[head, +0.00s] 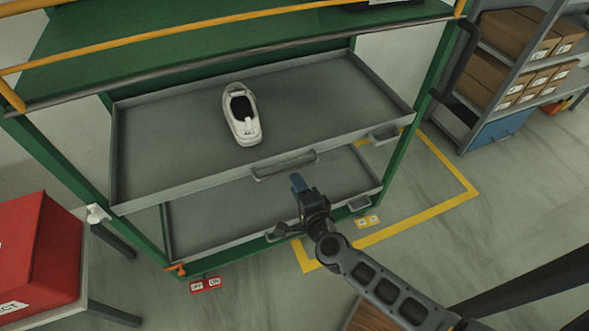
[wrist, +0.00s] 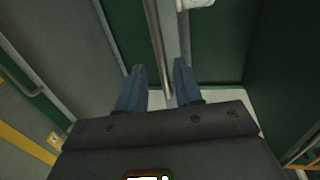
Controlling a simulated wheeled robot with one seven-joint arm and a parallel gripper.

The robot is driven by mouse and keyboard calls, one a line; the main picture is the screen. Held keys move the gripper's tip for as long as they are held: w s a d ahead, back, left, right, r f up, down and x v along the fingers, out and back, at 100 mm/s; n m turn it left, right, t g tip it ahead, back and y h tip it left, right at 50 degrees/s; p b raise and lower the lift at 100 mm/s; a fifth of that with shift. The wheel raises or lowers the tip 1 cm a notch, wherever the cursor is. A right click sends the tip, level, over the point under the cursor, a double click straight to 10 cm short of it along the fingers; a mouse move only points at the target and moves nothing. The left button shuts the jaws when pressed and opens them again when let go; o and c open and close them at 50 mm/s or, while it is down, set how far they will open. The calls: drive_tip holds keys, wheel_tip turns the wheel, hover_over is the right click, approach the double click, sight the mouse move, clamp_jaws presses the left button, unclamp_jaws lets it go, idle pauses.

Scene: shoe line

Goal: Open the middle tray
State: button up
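Two grey trays show in the green rack in the head view. The upper tray (head: 187,171) holds a white shoe (head: 241,115) and has a grey bar handle (head: 285,165) on its front edge. The lower tray (head: 205,235) lies beneath it, partly covered by the upper tray and my arm. I cannot tell which is the middle tray or how far either is out. My gripper (head: 299,183), with blue fingers, is just in front of and below the upper handle. In the wrist view my gripper (wrist: 160,80) has its fingers apart, with a grey bar (wrist: 157,45) reaching between them; contact is unclear.
A red box (head: 45,250) stands at the left. Shelves with cardboard boxes (head: 515,35) stand at the right. Yellow floor tape (head: 440,205) runs beside the rack. Open floor lies in front and right.

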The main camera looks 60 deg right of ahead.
sight(288, 169)
drive_tip(key=x, duration=0.7)
drive_tip(key=shift+w+d, duration=0.15)
drive_tip(key=shift+w, duration=0.05)
drive_tip(key=shift+c, duration=0.2)
clamp_jaws()
